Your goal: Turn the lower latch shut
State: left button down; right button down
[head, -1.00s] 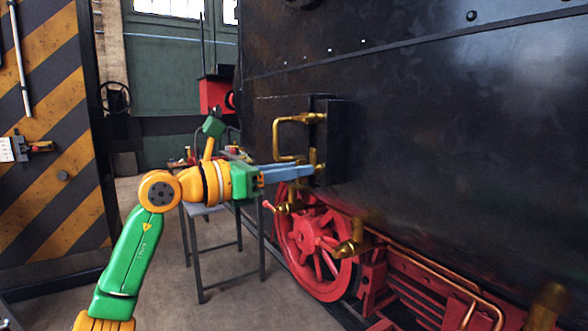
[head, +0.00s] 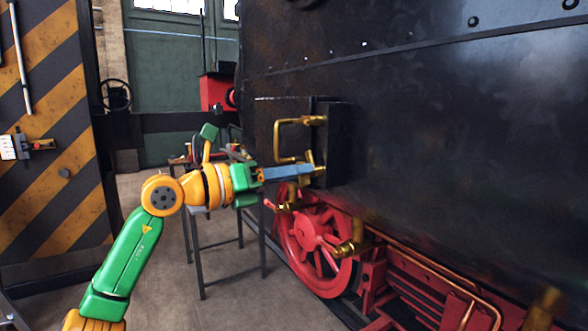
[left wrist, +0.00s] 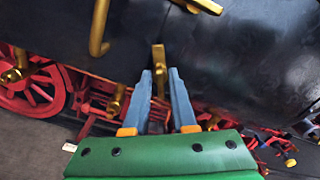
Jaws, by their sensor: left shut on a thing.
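The lower latch (head: 319,171) is a small brass piece at the lower edge of a black box-like door (head: 339,140) on the dark locomotive side. In the left wrist view the brass latch (left wrist: 158,58) stands between the two blue fingertips. My left gripper (head: 311,170) reaches it from the left and is shut on it. The fingers partly hide the latch in the head view, so its exact angle is hard to tell. A brass handle (head: 279,140) sticks out just above the fingers. My right gripper is not in view.
A red wheel (head: 313,240) and brass pipework (head: 357,233) lie below the gripper. A metal-legged table (head: 199,248) with small items stands behind my left arm. A striped yellow-and-black panel (head: 50,120) is at the left. Open floor lies between.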

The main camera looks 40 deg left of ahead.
pick_arm(q)
jog(key=n, duration=0.4)
jog(key=n+p, duration=0.1)
jog(key=n, duration=0.3)
jog(key=n+p, duration=0.1)
jog(key=n, duration=0.3)
jog(key=shift+f, duration=0.35)
dwell(0.4)
jog(key=c, duration=1)
grip_release()
jog(key=shift+a+r, duration=0.1)
jog(key=shift+o, duration=0.2)
jog(key=b+v, duration=0.5)
jog(key=v, duration=0.2)
jog(key=shift+b, duration=0.3)
